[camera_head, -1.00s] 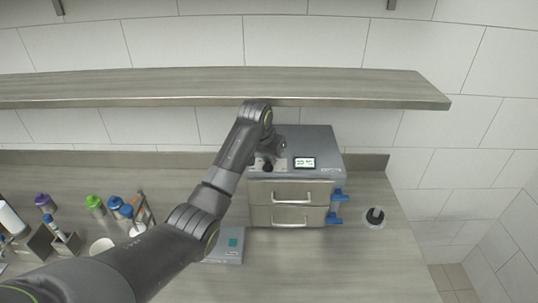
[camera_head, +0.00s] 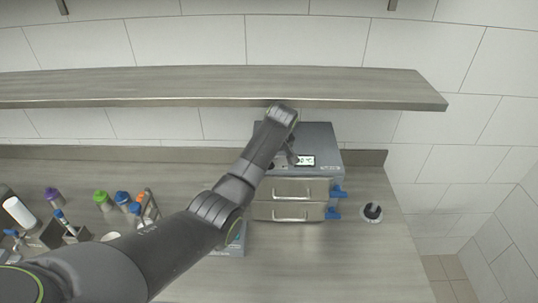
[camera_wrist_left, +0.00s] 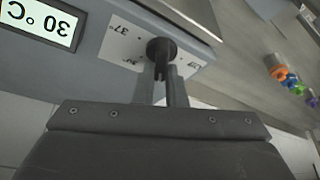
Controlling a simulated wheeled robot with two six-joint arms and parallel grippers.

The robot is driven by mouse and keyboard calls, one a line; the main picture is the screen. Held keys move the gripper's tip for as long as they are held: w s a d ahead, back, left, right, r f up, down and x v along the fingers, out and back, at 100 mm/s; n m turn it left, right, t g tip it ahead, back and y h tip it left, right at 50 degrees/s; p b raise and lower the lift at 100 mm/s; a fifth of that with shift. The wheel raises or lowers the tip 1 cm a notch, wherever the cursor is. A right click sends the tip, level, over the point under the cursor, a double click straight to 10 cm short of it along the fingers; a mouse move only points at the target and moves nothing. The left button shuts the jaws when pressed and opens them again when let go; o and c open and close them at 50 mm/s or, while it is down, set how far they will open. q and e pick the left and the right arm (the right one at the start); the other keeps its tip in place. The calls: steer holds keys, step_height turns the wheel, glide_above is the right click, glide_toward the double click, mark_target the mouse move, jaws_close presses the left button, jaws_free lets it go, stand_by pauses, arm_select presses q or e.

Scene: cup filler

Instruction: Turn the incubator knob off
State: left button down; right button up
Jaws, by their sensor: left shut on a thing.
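The incubator (camera_head: 325,137) is a grey box with two drawers at the back of the counter. Its lit display (camera_head: 306,160) shows near my gripper, and in the left wrist view the display (camera_wrist_left: 45,20) reads 30 °C upside down. The black knob (camera_wrist_left: 161,50) sits on a white dial plate (camera_wrist_left: 118,45) with a 37° mark. My left gripper (camera_wrist_left: 162,82) is shut on the knob, its narrow fingers reaching it from below in that view. In the head view my left gripper (camera_head: 290,157) covers the knob. My right gripper is out of view.
A wooden shelf (camera_head: 200,88) runs along the wall above the incubator. A flat grey device (camera_head: 232,246) sits partly behind my arm. A black-and-white round item (camera_head: 372,212) stands at right.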

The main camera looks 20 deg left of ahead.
arm_select(q)
steer(key=n+g+y, duration=0.1)
steer(key=n, duration=0.2)
steer(key=shift+a+n+b, duration=0.1)
steer(key=shift+n+b, duration=0.3)
steer(key=n+g+b, duration=0.1)
steer(key=n, duration=0.1)
steer(key=shift+f+n, duration=0.1)
steer(key=shift+n, duration=0.3)
steer(key=n+b, duration=0.2)
steer(key=n+g+b, duration=0.1)
steer(key=n+b, duration=0.1)
steer(key=shift+s+g+y+b, duration=0.2)
steer(key=shift+g+y+b, duration=0.1)
steer(key=shift+b, duration=0.1)
steer(key=shift+s+n+g+b, duration=0.1)
steer(key=shift+n+g+b, duration=0.3)
steer(key=shift+n+b, duration=0.8)
steer(key=c, duration=1.5)
jaws_free()
